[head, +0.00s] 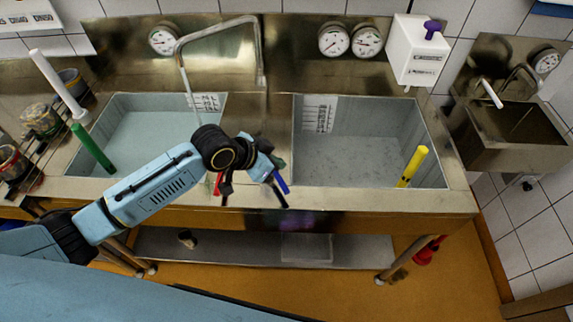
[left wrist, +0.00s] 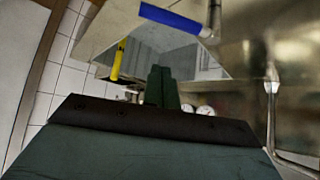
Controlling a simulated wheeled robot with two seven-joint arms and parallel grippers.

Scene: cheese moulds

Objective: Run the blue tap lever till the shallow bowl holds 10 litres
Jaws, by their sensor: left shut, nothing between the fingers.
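The blue tap lever (head: 282,182) is at the sink's front edge between the two basins, and shows at the top of the left wrist view (left wrist: 172,18). My left gripper (head: 278,163) is shut and empty close beside it; in the left wrist view its dark green fingers (left wrist: 161,72) look apart from the lever. A thin stream (head: 187,85) falls from the bent spout (head: 178,47) into the left basin (head: 80,165), which holds pale water. The right basin (head: 447,170) has a wall scale (head: 318,114). The scale readings are too small to read. I cannot tell which basin is the shallow bowl.
A red lever (head: 217,183) sits left of the blue one, partly behind my arm. Gauges (head: 334,41) and a white box (head: 416,50) are behind. A small side sink (head: 515,155) is at right.

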